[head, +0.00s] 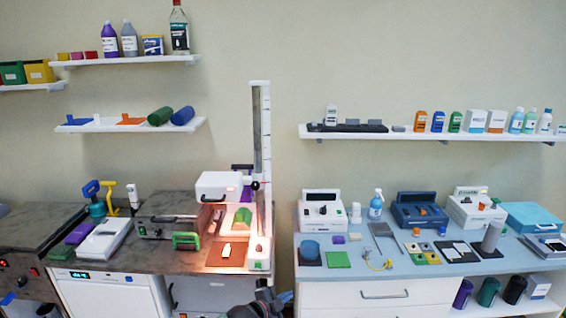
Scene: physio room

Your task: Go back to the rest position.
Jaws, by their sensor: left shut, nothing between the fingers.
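My left gripper (265,296) shows as a dark shape at the bottom edge, left of the picture's middle. It is shut and empty. It is in front of the dark counter (150,262) and below the lit brown mat (227,256). Most of my left arm is cut off by the lower edge. My right gripper is not in view.
A white column (262,150) with a lamp head (219,186) stands on the dark counter. A blue-topped cabinet (350,268) with several devices stands to the right. Wall shelves (125,61) hold bottles and boxes. A gap of floor lies between the counters.

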